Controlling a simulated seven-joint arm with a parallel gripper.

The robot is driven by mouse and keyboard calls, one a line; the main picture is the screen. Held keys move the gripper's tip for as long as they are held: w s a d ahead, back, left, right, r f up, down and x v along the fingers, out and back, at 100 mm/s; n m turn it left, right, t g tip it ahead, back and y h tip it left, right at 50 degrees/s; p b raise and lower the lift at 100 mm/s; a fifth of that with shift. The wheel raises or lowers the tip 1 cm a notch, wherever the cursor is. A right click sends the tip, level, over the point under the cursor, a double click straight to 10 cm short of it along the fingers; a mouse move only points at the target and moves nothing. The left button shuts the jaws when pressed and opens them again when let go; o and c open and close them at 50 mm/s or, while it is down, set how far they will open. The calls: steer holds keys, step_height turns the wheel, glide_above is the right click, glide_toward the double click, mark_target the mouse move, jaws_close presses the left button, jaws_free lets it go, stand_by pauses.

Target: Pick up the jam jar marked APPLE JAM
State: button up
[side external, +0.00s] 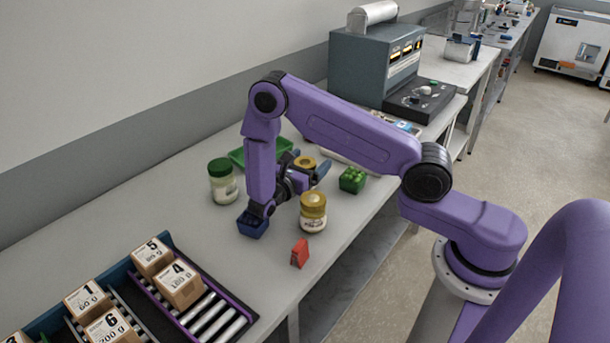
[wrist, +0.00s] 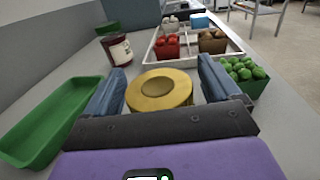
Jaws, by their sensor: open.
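My gripper (wrist: 161,70) is open, with one blue finger on each side of a jar with a yellow lid (wrist: 160,90). In the side view, my gripper (side external: 309,166) is by a yellow-lidded jar (side external: 304,162), partly hidden by the arm. Another yellow-lidded jar (side external: 313,212) stands nearer the front, and a green-lidded jar (side external: 223,182) stands to the left of the arm. The wrist view also shows a dark red jar with a pale label (wrist: 118,50) at the back left. I cannot read any label, so I cannot tell which is APPLE JAM.
A green tray (wrist: 50,120) lies left of the gripper, and a basket of green fruit (wrist: 243,75) is close on its right. A white tray (wrist: 150,56) with filled baskets lies ahead. A blue basket (side external: 252,226) and a red object (side external: 299,253) are on the table, near boxes on rollers (side external: 180,284).

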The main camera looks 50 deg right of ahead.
steer(key=c, duration=1.4)
steer(key=shift+r, duration=0.5)
step_height(320, 180, up, 2)
steer(key=shift+r, duration=0.1)
steer(key=s+r, duration=0.3)
steer(key=s+a+r, duration=0.1)
steer(key=r, duration=0.1)
steer(key=shift+s+r, duration=0.2)
steer(key=shift+s, duration=0.05)
steer(key=shift+c, duration=0.2)
steer(key=s+a+r, duration=0.1)
steer(key=s+r, duration=0.3)
steer(key=s, duration=0.5)
steer(key=shift+s+a+r, duration=0.15)
steer(key=shift+a+r, duration=0.05)
steer(key=shift+a, duration=0.15)
